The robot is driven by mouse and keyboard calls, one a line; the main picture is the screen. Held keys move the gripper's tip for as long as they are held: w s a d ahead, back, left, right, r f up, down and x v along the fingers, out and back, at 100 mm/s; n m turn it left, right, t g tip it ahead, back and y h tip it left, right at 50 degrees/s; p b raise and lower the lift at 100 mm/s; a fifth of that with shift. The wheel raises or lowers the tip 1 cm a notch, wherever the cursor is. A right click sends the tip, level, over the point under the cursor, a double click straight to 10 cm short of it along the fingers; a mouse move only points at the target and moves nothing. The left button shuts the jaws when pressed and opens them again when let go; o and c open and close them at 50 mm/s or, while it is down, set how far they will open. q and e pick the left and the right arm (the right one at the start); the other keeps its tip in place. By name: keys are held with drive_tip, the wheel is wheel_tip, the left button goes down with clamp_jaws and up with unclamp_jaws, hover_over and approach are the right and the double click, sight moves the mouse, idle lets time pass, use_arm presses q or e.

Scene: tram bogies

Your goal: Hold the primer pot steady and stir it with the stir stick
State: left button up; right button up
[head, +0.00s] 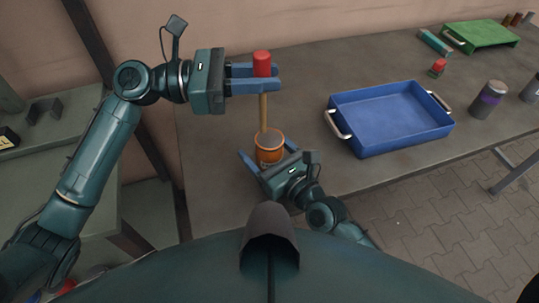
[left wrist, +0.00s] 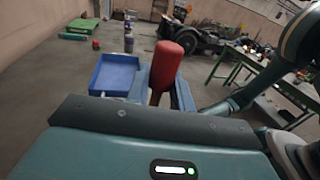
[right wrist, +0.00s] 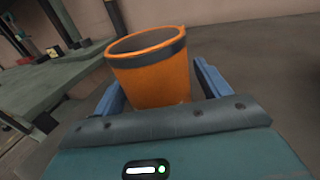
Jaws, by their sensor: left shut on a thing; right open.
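The stir stick has a red handle (head: 262,60) and a pale wooden shaft (head: 263,108). My left gripper (head: 262,82) is shut on it just below the red top and holds it upright; the red handle also shows in the left wrist view (left wrist: 168,66). The orange primer pot (head: 269,156) with a dark band stands upright on the bench. The shaft's lower end meets the pot's far rim in the head view, but no stick shows at the pot's mouth in the right wrist view (right wrist: 150,85). My right gripper (head: 267,158) is open, its fingers on either side of the pot.
A blue tray (head: 390,118) with metal handles lies right of the pot on the grey bench (head: 220,190). The bench left of the pot is clear.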

drive_tip(key=v, duration=1.2)
drive_tip(key=shift+s, duration=0.1)
